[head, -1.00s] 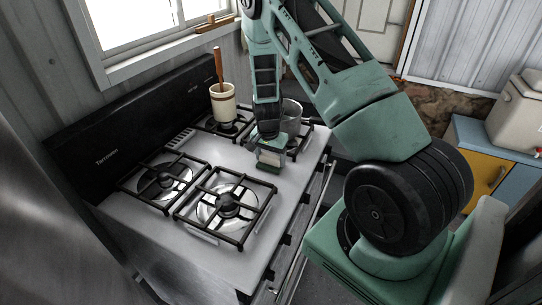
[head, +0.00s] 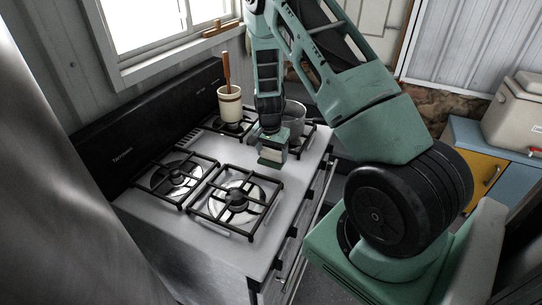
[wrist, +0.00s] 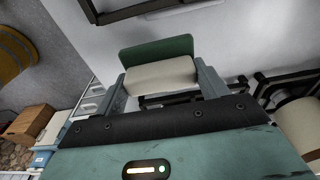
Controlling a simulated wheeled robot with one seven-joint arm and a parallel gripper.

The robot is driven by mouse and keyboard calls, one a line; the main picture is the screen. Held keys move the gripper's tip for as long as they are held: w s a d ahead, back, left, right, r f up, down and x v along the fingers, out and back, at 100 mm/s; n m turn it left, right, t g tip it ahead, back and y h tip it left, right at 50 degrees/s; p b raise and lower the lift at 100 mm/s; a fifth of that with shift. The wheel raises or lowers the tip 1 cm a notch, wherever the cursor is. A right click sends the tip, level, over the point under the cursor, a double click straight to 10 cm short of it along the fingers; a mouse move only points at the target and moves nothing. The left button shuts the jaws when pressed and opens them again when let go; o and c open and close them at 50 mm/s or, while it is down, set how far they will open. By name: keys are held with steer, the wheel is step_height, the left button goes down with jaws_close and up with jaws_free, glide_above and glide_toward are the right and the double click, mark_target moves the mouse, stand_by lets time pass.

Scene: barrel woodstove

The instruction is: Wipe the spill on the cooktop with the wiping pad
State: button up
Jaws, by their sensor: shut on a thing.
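The white cooktop (head: 205,222) has dark burner grates and a pot on the back right burner. My gripper (head: 272,146) is shut on the wiping pad (head: 271,158), a cream block with a green face. The pad is low at the cooktop, between the front grate (head: 236,197) and the pot; contact cannot be told. In the wrist view, my gripper (wrist: 163,84) has one finger on each side of the pad's cream part (wrist: 160,74), with the green face (wrist: 155,50) beyond. I cannot make out a spill; the pad and arm may hide it.
A grey pot (head: 293,115) stands close behind my gripper. A cream crock (head: 229,104) with a wooden-handled tool sits on the back left burner. The raised grates flank the bare strip of cooktop. A cooler (head: 518,112) stands on a cabinet at right.

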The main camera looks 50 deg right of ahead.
mark_target(272, 150)
steer(key=shift+r+p, duration=1)
steer(key=shift+r, duration=0.9)
